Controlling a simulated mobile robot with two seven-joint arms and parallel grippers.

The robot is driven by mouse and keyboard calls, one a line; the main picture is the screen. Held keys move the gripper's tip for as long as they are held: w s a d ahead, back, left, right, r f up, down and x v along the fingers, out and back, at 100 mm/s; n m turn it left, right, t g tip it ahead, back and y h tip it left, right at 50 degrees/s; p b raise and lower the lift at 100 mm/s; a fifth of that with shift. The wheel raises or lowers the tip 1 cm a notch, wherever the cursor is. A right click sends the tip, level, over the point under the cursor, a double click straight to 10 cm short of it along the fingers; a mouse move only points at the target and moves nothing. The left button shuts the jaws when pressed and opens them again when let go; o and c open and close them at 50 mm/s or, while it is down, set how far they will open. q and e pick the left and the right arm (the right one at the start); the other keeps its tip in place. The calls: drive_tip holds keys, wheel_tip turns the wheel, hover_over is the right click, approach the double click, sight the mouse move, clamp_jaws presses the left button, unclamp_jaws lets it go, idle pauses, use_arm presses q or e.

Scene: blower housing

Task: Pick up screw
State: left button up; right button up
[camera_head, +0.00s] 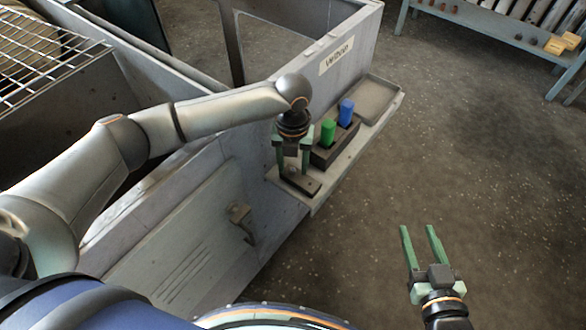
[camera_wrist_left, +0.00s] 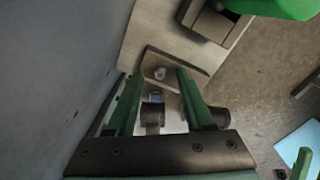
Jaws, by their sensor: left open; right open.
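A small pale metallic piece, which looks like the screw (camera_wrist_left: 159,73), stands on a dark flat block (camera_head: 300,181) at the near end of the shelf. In the head view it is small and partly hidden by the fingers. My left gripper (camera_head: 293,168) points down over the block, its fingers open on either side of the piece. In the left wrist view the fingertips (camera_wrist_left: 160,76) straddle it with gaps; whether they touch it cannot be told. My right gripper (camera_head: 418,228) is open and empty over the floor at the right.
A dark holder (camera_head: 324,156) with a green handle (camera_head: 327,132) and a blue handle (camera_head: 346,112) stands just beyond the left gripper. An empty grey tray (camera_head: 372,98) lies at the shelf's far end. The grey housing wall (camera_head: 325,70) rises behind the shelf.

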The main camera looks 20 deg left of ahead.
use_arm(q)
drive_tip(key=shift+f, duration=0.15)
idle(0.3)
clamp_jaws()
